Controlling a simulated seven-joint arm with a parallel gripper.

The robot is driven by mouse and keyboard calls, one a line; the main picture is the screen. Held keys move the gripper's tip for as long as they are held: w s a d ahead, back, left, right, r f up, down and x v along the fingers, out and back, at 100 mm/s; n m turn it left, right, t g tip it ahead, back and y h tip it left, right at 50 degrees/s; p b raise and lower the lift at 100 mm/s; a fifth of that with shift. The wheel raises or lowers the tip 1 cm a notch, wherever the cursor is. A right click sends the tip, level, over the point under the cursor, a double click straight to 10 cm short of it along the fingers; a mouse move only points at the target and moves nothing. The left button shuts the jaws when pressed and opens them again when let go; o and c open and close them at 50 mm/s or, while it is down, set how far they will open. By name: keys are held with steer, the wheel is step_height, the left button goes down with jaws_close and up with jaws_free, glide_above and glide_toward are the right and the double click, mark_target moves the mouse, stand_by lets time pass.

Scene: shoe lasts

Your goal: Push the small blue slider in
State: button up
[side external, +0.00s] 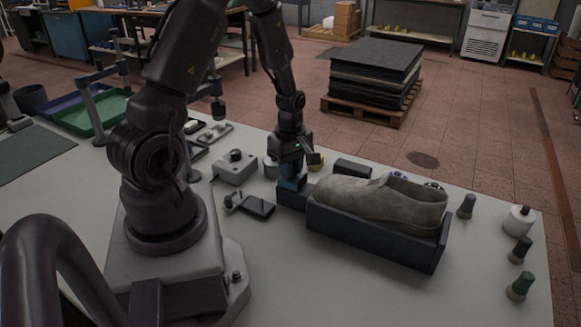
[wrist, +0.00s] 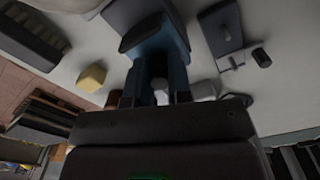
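The small blue slider (side external: 291,190) is a dark blue block at the left end of the long dark box (side external: 370,238). A grey shoe (side external: 385,203) lies in that box. My gripper (side external: 291,168) points down right at the top of the blue block. In the wrist view the blue block (wrist: 152,34) is at the tips of my two fingers (wrist: 158,82), which stand apart with a gap between them. Whether the fingers grip the block or only touch it, I cannot tell. The slider's contact with the box is partly hidden.
A grey box with a knob (side external: 235,168) and a flat dark device (side external: 257,206) lie left of the slider. A yellow block (wrist: 92,77) and a black block (side external: 352,168) are behind. Several pegs, one green (side external: 520,287), stand at right.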

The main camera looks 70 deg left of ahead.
mark_target(303, 177)
jaws_close()
steer(key=shift+w+d, duration=1.2)
steer(key=shift+o, duration=1.9)
jaws_free()
steer(key=shift+r, duration=0.15)
step_height(303, 177, up, 13)
